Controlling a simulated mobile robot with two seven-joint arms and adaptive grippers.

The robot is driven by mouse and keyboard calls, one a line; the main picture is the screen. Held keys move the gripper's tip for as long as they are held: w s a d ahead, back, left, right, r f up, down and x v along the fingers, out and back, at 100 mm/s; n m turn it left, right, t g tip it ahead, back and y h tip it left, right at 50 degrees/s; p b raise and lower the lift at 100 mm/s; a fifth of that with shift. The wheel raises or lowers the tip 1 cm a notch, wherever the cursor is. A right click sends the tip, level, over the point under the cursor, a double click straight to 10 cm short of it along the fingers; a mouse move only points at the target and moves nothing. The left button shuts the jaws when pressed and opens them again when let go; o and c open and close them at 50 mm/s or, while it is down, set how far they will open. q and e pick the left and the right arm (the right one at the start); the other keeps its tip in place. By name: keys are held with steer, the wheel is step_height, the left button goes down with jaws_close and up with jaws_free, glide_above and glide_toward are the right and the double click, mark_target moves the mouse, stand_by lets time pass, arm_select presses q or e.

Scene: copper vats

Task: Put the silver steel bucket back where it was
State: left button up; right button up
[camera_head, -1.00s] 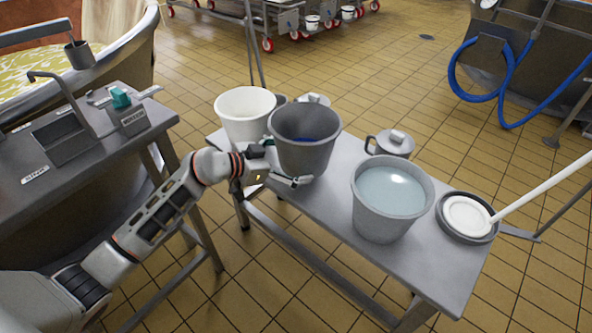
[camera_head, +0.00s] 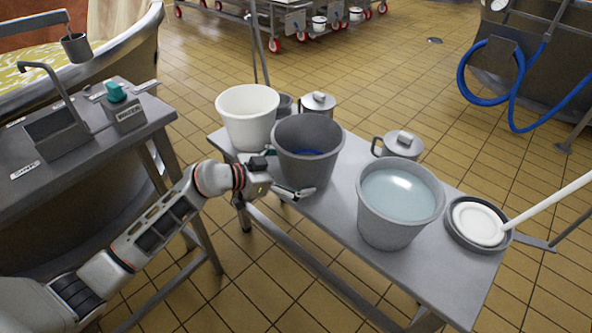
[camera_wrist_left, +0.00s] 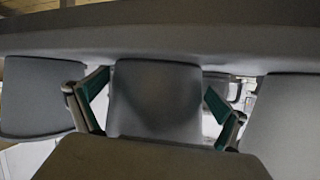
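A grey steel bucket (camera_head: 309,168), dark inside with some blue at the bottom, stands upright at the left part of the steel table. A second grey bucket (camera_head: 388,228), full of pale liquid, stands to its right. My left gripper (camera_head: 281,174) is at the near-left lower side of the first bucket, its fingers spread. In the left wrist view the gripper (camera_wrist_left: 155,100) shows two green-padded fingers wide apart. A broad grey surface fills the top there, and I cannot tell whether the pads touch the bucket. My right gripper is not in view.
A white bucket (camera_head: 248,125) stands behind on the left of the table (camera_head: 340,213). Two lidded steel pots (camera_head: 319,102) (camera_head: 404,146) sit along its far edge.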

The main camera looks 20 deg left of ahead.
mark_target(286, 177)
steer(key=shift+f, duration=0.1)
arm_select(q)
steer(key=v, duration=0.2)
steer(key=r+p+v, duration=0.1)
steer(key=v, duration=0.1)
steer(key=shift+w+p, duration=0.15)
steer(key=shift+p, duration=0.15)
steer(key=p+v, duration=0.2)
steer(key=v, duration=0.6)
steer(key=shift+f+p, duration=0.3)
steer(key=shift+f, duration=0.05)
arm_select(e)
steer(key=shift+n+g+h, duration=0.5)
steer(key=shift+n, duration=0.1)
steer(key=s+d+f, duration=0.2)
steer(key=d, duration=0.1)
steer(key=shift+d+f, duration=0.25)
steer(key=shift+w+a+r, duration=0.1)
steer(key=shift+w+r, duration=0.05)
